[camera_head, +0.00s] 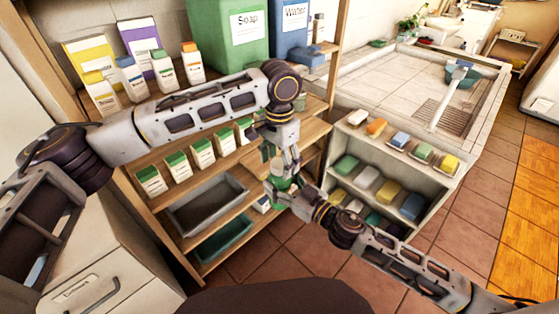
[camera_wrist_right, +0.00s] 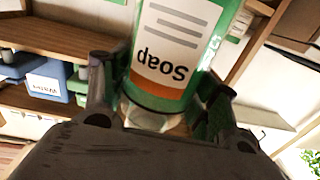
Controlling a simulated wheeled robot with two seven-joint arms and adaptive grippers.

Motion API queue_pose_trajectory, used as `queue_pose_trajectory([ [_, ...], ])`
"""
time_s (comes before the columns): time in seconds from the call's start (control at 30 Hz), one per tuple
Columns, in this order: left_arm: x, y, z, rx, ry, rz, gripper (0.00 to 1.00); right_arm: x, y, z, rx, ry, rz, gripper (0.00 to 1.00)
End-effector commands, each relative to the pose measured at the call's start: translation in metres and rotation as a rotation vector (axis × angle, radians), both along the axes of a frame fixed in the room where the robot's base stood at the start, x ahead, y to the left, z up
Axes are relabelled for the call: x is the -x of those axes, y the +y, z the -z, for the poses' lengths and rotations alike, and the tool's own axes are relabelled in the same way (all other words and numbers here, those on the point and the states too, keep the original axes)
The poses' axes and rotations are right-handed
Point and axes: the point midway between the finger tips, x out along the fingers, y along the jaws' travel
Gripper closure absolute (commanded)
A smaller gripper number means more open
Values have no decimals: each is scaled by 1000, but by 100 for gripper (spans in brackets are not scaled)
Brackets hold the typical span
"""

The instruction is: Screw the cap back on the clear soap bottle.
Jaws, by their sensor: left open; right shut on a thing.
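In the head view the bottle (camera_head: 281,182) is small and partly covered by my right gripper (camera_head: 287,190). My left gripper (camera_head: 284,160) is open just above it, fingers pointing down. I cannot make out the cap or the bottle's neck clearly; the left gripper covers that area.
A wooden shelf (camera_head: 160,268) with several green-capped bottles, cartons and a grey tray (camera_head: 207,203) stands behind my arms. A large green Soap container (camera_head: 228,45) and a blue Water container (camera_head: 291,40) stand on top. To the right are a low cabinet (camera_head: 447,180) with colored blocks and a tiled basin (camera_head: 385,72).

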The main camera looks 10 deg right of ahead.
Motion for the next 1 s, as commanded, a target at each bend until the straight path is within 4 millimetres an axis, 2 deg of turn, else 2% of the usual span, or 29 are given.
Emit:
queue_pose_trajectory([
  [0.27, 0, 0, -2, 0, 0, 0, 34, 0, 0, -1, -1, -2, 0, 100],
  [0.47, 0, -1, -12, 2, -1, 0, 34, 0, 0, -2, -1, -3, 0, 100],
  [0.67, -1, -1, -36, 2, -1, 0, 34, 0, 0, -2, -1, -3, 0, 100],
  [1.0, -1, -1, -87, 2, -2, 0, 34, 0, 0, -2, -1, -3, 0, 100],
])
